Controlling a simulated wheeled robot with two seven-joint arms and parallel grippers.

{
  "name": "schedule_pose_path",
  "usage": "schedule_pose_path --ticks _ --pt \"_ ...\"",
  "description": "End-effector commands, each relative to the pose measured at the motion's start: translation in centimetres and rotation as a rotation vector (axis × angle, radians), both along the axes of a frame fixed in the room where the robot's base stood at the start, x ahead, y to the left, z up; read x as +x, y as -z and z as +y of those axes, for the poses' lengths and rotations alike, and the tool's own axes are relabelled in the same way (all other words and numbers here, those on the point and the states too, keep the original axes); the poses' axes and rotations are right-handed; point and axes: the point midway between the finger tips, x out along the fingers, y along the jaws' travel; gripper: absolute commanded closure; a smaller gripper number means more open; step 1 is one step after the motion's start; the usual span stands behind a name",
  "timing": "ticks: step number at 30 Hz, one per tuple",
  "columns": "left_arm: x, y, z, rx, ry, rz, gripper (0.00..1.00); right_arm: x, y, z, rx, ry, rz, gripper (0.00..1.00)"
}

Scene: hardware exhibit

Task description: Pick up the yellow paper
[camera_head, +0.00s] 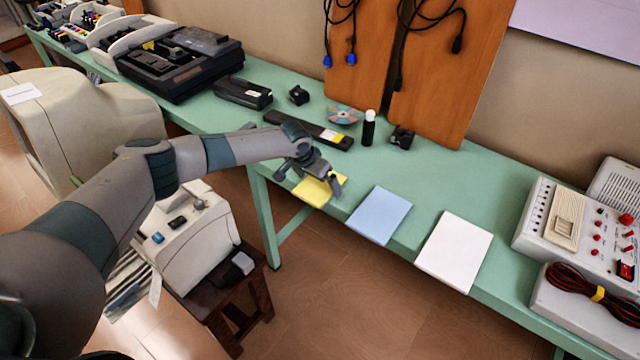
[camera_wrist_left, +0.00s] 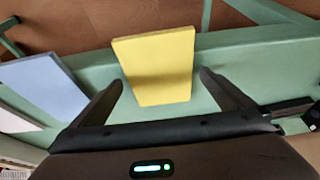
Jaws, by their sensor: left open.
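The yellow paper (camera_head: 318,190) is a small stack lying flat at the front edge of the green table (camera_head: 400,165). My left gripper (camera_head: 316,182) is above it and hides part of it in the head view. In the left wrist view the yellow paper (camera_wrist_left: 158,68) lies ahead of the gripper, roughly between its two fingers. The left gripper (camera_wrist_left: 172,90) is open and empty, with its fingers apart on either side of the near end of the paper. I cannot tell how high the fingers are above the table. My right gripper does not show.
Blue paper (camera_head: 380,215) and white paper (camera_head: 455,251) lie to the right along the front edge. Behind are a black bar (camera_head: 305,129), a disc (camera_head: 344,114), a dark bottle (camera_head: 368,128) and a small black device (camera_head: 401,138). A white machine (camera_head: 185,240) stands on a stool below.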

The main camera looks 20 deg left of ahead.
Motion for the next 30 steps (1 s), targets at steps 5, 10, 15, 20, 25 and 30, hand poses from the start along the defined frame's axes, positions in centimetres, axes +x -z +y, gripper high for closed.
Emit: schedule_pose_path --ticks 5,10,15,20,25,30 --pt "0.17 0.30 -0.05 -0.001 0.000 -0.002 0.00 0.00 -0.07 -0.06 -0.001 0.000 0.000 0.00" --pt "0.15 0.30 -0.04 0.000 0.000 -0.001 0.00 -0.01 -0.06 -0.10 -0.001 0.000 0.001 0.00" --pt "0.16 0.28 -0.04 -0.001 -0.001 -0.001 0.00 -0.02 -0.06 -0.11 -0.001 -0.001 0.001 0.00" --pt "0.15 0.27 -0.03 -0.001 -0.001 -0.001 0.26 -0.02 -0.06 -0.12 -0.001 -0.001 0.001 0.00" --pt "0.19 0.22 -0.05 -0.001 -0.001 -0.002 0.44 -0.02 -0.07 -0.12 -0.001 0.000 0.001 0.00" --pt "0.19 0.20 -0.05 -0.001 -0.001 -0.002 0.44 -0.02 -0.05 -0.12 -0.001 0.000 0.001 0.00"
